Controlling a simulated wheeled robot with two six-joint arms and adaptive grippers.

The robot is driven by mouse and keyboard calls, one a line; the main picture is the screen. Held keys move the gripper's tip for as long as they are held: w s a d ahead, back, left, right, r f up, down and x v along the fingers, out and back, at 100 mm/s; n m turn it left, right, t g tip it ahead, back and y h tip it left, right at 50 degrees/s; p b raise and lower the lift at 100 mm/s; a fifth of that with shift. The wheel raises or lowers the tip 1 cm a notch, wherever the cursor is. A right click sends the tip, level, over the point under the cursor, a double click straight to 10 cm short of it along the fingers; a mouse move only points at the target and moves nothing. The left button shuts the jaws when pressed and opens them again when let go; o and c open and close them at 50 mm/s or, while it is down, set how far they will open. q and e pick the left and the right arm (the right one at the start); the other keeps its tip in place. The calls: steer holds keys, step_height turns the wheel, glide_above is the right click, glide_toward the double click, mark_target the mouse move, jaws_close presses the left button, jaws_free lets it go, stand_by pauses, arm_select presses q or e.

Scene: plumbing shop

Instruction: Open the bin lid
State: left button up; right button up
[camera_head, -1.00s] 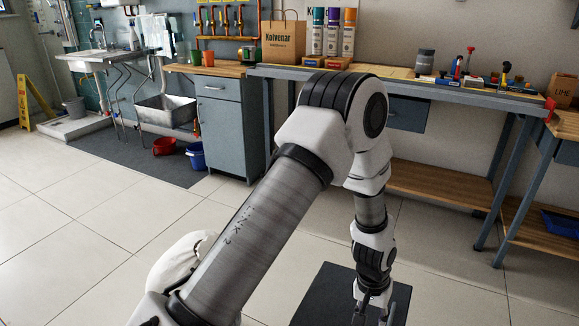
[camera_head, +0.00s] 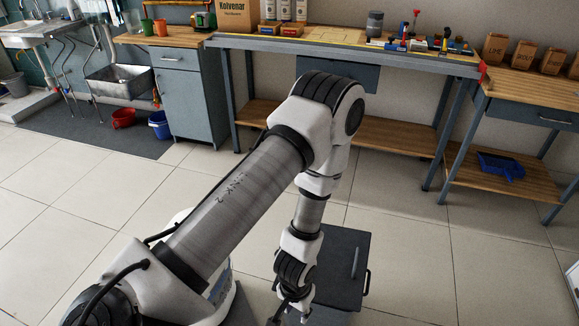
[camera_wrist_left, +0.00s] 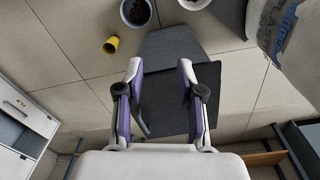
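The bin is a dark grey box with a flat lid (camera_head: 338,262) on the floor, low in the middle of the head view. A thin pale bar handle (camera_head: 355,262) shows on its top, and a dark handle (camera_head: 367,284) on its right side. My left gripper (camera_head: 290,311) is at the bin's near left, partly cut off by the lower edge. In the left wrist view, the left gripper (camera_wrist_left: 161,76) has its fingers apart, with nothing between them, over a dark panel (camera_wrist_left: 180,105). I cannot tell whether it touches the bin. My right gripper is not in view.
A workbench (camera_head: 350,52) with tools stands behind. A side table (camera_head: 525,100) at right has a blue tray (camera_head: 500,165) on its lower shelf. Red (camera_head: 123,118) and blue (camera_head: 159,125) buckets stand at left. Tiled floor (camera_head: 420,260) right of the bin is clear.

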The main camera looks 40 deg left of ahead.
arm_select(q)
steer(key=shift+s+r, duration=0.1)
steer(key=shift+s, duration=0.3)
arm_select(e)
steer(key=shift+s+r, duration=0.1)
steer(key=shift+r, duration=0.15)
